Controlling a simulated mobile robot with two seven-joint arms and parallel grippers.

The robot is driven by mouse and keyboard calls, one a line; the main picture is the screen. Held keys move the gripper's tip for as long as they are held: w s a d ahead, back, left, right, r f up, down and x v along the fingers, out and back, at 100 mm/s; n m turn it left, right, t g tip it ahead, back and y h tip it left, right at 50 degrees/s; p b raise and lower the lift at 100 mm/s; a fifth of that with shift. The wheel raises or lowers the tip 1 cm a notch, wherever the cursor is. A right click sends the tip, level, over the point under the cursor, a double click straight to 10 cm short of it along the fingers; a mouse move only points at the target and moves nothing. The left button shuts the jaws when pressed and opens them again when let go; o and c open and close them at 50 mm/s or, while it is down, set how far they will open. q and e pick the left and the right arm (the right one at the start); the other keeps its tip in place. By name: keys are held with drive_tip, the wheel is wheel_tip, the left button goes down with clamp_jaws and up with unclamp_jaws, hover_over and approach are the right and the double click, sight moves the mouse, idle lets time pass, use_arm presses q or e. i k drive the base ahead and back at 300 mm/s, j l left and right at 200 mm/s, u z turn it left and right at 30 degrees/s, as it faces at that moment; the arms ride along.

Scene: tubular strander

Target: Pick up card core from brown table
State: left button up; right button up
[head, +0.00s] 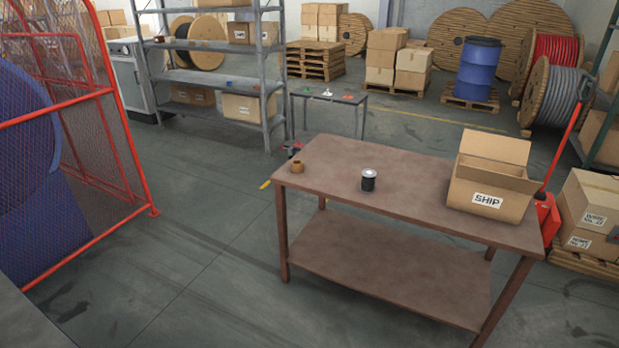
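The brown table (415,189) stands right of the middle in the head view, with a lower shelf. A small brown ring-shaped piece, which looks like the card core (297,167), sits on its top near the left corner. A small black spool with a white top (368,181) stands upright on the table to the right of the core. An open cardboard box marked SHIP (491,187) stands at the table's right end. Neither of my grippers is in view.
A red mesh fence (108,140) stands at the left. Open floor (190,225) lies between it and the table. Behind are a grey shelf rack (212,78), a small dark table (328,98) and a blue drum (477,70). A red pallet jack (546,214) stands beside the brown table's right end.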

sight(297, 166)
drive_tip(key=i+l+u, duration=0.1)
drive_tip(key=i, duration=0.5)
drive_tip(key=i+l, duration=0.6)
drive_tip(key=i, duration=0.15)
drive_tip(key=i+j, duration=0.35)
drive_tip(key=i, duration=0.15)
drive_tip(key=i+j, duration=0.4)
drive_tip(key=i, duration=0.15)
drive_tip(key=i+j, duration=0.1)
drive_tip(key=j, duration=0.25)
drive_tip(key=i+j, duration=0.15)
drive_tip(key=j, duration=0.2)
drive_tip(key=i+j, duration=0.1)
drive_tip(key=j, duration=0.25)
drive_tip(key=u, duration=0.05)
